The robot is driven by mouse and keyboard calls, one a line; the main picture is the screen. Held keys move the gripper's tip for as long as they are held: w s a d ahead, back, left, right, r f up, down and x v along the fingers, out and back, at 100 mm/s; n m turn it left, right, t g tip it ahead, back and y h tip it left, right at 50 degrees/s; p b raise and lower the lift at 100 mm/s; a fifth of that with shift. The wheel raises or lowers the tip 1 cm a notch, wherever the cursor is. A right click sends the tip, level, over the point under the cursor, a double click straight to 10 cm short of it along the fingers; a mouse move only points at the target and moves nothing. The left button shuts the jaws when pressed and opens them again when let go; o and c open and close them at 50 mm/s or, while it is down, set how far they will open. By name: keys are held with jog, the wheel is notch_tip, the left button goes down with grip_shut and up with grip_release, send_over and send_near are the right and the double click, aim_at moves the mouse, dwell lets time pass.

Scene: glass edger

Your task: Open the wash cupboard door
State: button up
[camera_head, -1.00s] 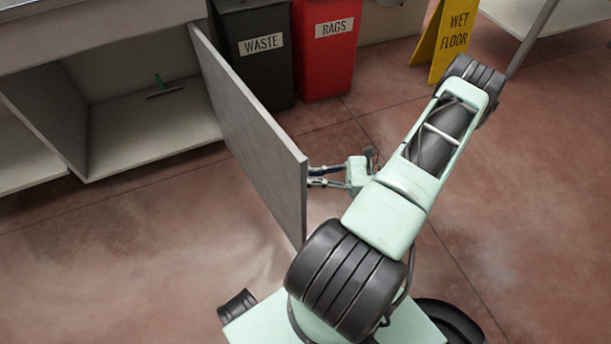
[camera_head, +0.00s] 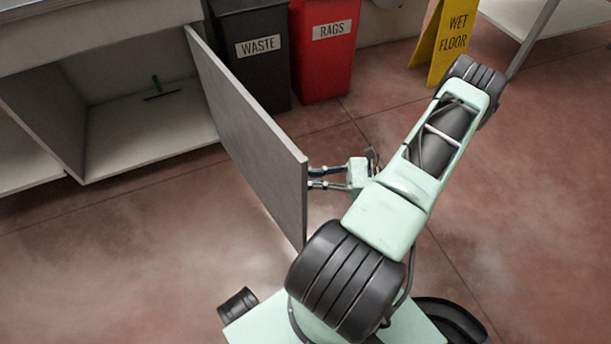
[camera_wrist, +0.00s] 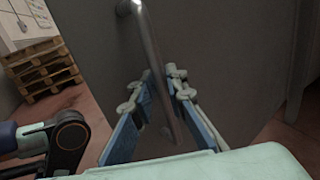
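The wash cupboard door (camera_head: 250,140) is a grey panel standing wide open, swung out from the cupboard (camera_head: 150,137). The cupboard interior shows, with a small green-handled squeegee (camera_head: 160,91) on its floor. My gripper (camera_head: 314,178) is at the door's outer face, near its free edge. In the wrist view, the metal bar handle (camera_wrist: 152,45) runs down the door's face between my two fingers (camera_wrist: 158,88). The fingers are parted, with visible gaps beside the bar. Whether either finger touches it is hard to tell. The handle is hidden in the head view.
A dark waste bin (camera_head: 262,75) and a red rags bin (camera_head: 325,65) stand behind the door. A yellow wet floor sign (camera_head: 443,45) stands farther right, by a pale table (camera_head: 525,15). Wooden pallets (camera_wrist: 42,68) show in the wrist view. Floor in front of the cupboard is clear.

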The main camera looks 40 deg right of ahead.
jog(key=shift+o, duration=1.4)
jog(key=shift+d, duration=0.1)
jog(key=v, duration=1.1)
jog(key=shift+s+d, duration=0.3)
jog(key=shift+r, duration=0.1)
